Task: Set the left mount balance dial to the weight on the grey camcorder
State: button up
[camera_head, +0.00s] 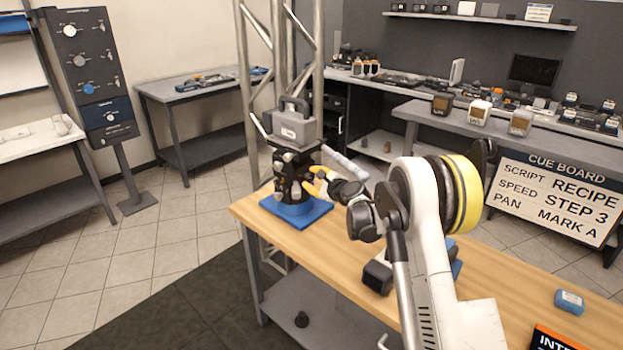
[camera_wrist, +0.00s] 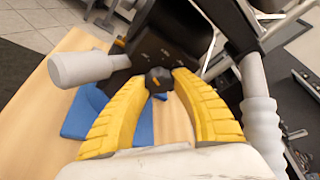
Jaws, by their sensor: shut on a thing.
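The grey camcorder (camera_head: 296,128) sits on top of the left mount (camera_head: 291,160), a black head on a blue base plate (camera_head: 316,213) at the bench's far left end. Any weight marking on the camcorder is too small to read. My gripper (camera_head: 311,181) reaches the mount's side from the right. In the wrist view, its yellow fingers (camera_wrist: 157,82) are shut around a small black faceted dial (camera_wrist: 158,75) on the mount's dark body. The dial's scale and setting cannot be read. The camcorder is not clearly visible in the wrist view.
A metal truss (camera_head: 242,80) stands close behind the mount. A grey handle (camera_wrist: 85,68) juts out beside my left finger. My arm partly hides another blue-based device (camera_head: 378,276) on the wooden bench (camera_head: 510,270). A cue board (camera_head: 553,200) stands behind, right.

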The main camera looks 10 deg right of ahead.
jog(key=m+g+y, duration=0.1)
jog(key=m, duration=0.1)
jog(key=shift+m+g+p, duration=0.3)
jog(key=shift+m+p, duration=0.1)
jog(key=shift+a+m+g+y, duration=0.1)
jog(key=shift+m+g+y, duration=0.5)
jog(key=shift+m, duration=0.6)
jog(key=shift+s, duration=0.1)
jog(key=o, duration=1.2)
jog(key=shift+f, duration=0.1)
jog(key=v, duration=0.8)
